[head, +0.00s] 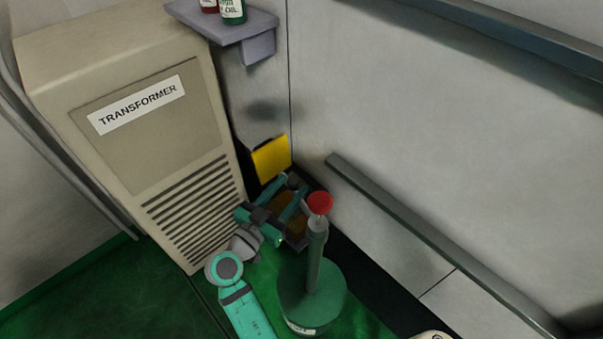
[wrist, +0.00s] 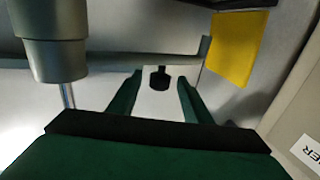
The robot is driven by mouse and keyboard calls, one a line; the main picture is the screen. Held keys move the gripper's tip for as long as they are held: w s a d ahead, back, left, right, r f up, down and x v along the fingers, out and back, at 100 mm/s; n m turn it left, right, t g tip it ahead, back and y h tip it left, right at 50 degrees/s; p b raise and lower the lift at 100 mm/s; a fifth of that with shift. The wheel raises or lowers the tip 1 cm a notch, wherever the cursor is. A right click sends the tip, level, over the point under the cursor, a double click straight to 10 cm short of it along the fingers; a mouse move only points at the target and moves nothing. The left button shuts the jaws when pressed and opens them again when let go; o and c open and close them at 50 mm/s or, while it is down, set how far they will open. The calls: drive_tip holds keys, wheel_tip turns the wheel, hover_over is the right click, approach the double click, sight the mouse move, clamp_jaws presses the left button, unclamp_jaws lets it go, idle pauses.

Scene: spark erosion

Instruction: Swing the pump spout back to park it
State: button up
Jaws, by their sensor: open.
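The pump (head: 313,265) stands on the floor as a green drum with an upright column and a red knob (head: 320,203) on top. In the wrist view its grey column (wrist: 50,45) with a thin rod is at the upper left. My gripper (head: 291,196) is beyond and left of the column, by the wall corner. Its fingers are apart in the wrist view (wrist: 158,85). A small dark piece (wrist: 160,79) shows between them, in front of a horizontal grey bar (wrist: 140,60). I cannot tell whether that piece belongs to the spout, or if the fingers touch it. The spout is not clearly distinguishable.
The beige transformer cabinet (head: 120,80) stands close left of my arm. A yellow panel (head: 271,159) is in the corner. A grey rail (head: 430,235) runs along the right wall. A shelf (head: 225,27) with bottles is above.

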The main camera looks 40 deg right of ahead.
drive_tip(key=x, duration=0.6)
drive_tip(key=shift+d, duration=0.15)
clamp_jaws()
drive_tip(key=shift+w, duration=0.15)
